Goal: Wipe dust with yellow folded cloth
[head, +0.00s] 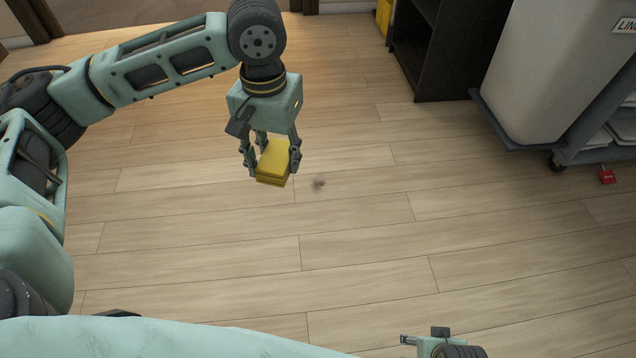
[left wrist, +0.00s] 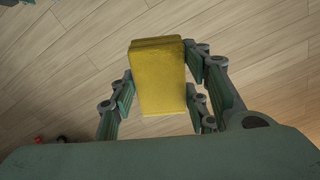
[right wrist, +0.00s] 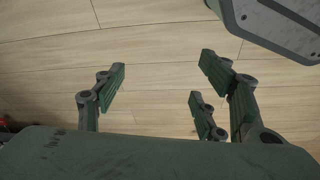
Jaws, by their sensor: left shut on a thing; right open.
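The yellow folded cloth (head: 273,162) is held between the fingers of my left gripper (head: 271,150), which is shut on it above the wooden floor. The cloth also shows in the left wrist view (left wrist: 158,78), with fingers on both sides. A small dark dust patch (head: 319,185) lies on the floor, just right of the cloth in the head view. My right gripper (right wrist: 160,95) is open and empty over bare floor in the right wrist view. In the head view only a small part of the right gripper shows at the bottom edge.
A linen cart (head: 545,75) stands at the upper right, with a small red tag (head: 607,176) beside it. A dark shelf (head: 440,45) and a yellow object (head: 384,16) are at the back. The wooden floor (head: 350,240) around the dust is clear.

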